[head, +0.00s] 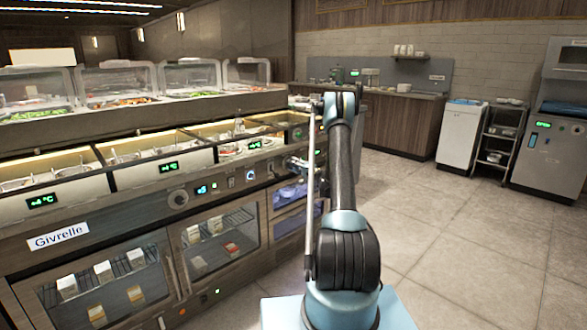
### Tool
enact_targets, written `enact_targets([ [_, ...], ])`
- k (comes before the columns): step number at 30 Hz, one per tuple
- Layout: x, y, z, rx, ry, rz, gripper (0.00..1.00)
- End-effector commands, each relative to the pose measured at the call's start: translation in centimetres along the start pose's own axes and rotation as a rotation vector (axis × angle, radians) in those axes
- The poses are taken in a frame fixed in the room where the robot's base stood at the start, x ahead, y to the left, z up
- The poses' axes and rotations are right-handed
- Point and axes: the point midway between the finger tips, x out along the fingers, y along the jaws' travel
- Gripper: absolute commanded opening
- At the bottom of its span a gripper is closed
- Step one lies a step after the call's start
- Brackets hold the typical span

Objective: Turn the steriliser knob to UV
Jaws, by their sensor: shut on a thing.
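The steriliser (289,193) looks to be the blue-lit, glass-fronted compartment at the right end of the long counter. My gripper (298,163) is small in the head view, at the counter's front panel just above this compartment. It is shut on what appears to be the steriliser knob. The knob is hidden by the fingers, so I cannot read its pointer or the UV mark. My arm stands in front and covers part of the counter's right end.
A round dial (178,198) and small lit displays (201,189) sit further left on the panel. Glass-door fridges (105,285) fill the counter's lower front. Clear tiled floor (470,230) lies right, before a white cabinet (460,137) and shelf cart (499,145).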

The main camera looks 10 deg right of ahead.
Motion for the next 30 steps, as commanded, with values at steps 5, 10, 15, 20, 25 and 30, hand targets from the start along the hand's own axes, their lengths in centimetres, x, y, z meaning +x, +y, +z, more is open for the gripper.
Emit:
enact_targets([
  [5,-0.21,0.28,-0.28,0.059,0.010,0.002,0.07],
  [10,-0.21,0.29,-0.23,0.088,0.011,0.001,0.07],
  [15,-0.21,0.29,-0.20,0.094,0.010,0.001,0.07],
  [20,-0.21,0.30,-0.16,0.093,0.010,0.001,0.07],
  [25,-0.19,0.28,-0.11,0.093,0.009,0.001,0.49],
  [30,-0.11,0.16,-0.01,0.094,0.007,-0.001,0.51],
])
